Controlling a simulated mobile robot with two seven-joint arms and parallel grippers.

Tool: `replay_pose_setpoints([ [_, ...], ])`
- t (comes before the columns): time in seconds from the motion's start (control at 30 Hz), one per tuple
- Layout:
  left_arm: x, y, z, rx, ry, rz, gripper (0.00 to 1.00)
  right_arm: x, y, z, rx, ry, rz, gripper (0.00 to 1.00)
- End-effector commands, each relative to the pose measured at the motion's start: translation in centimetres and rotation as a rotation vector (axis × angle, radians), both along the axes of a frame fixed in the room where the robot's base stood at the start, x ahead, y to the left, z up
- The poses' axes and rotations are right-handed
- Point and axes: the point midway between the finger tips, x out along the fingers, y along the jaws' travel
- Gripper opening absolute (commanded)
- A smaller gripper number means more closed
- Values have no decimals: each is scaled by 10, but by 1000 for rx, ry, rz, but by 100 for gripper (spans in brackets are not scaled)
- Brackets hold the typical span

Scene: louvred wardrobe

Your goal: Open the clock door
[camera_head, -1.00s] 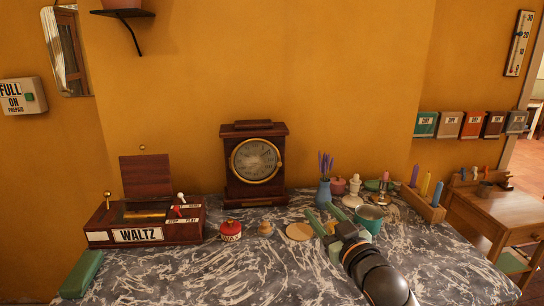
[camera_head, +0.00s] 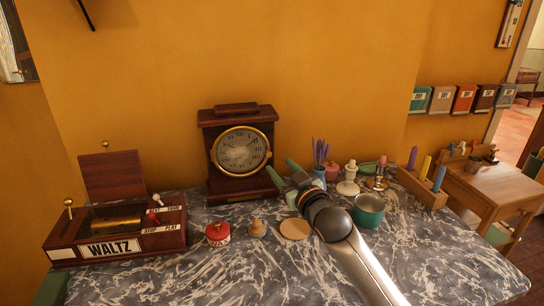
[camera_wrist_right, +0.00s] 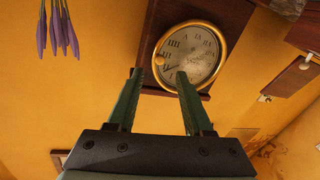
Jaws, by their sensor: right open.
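The wooden mantel clock (camera_head: 237,113) stands upright on the marbled table against the back wall. Its round glazed door (camera_head: 242,151) has a brass rim and lies flush over the dial, so it looks closed. My right gripper (camera_head: 280,172) is open and empty, just to the right of the clock's lower front. In the right wrist view, the green fingers (camera_wrist_right: 155,98) are apart, with the brass rim and dial (camera_wrist_right: 190,58) beyond their tips. I cannot tell whether a fingertip touches the rim. My left gripper is not in view.
A blue vase (camera_head: 320,172) with purple flowers stands close to the right of my gripper. A teal pot (camera_head: 368,211) is beside my forearm. A red tin (camera_head: 218,233), a wooden disc (camera_head: 295,229) and a music box (camera_head: 118,240) stand in front and left.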

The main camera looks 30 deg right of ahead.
Motion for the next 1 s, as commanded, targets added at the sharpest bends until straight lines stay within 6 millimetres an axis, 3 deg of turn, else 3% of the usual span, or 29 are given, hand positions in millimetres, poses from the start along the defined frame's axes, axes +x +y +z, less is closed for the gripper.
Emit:
replay_pose_setpoints([
  [0.1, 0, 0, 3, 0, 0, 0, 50, 21, -1, 2, 0, 0, -1, 51],
  [0.33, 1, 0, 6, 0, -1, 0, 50, 48, -3, 1, 0, 0, 0, 51],
  [0.8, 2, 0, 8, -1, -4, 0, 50, 59, -3, 0, -1, -1, 0, 51],
  [1.0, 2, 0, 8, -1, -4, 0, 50, 59, -3, 0, -1, 0, 0, 31],
])
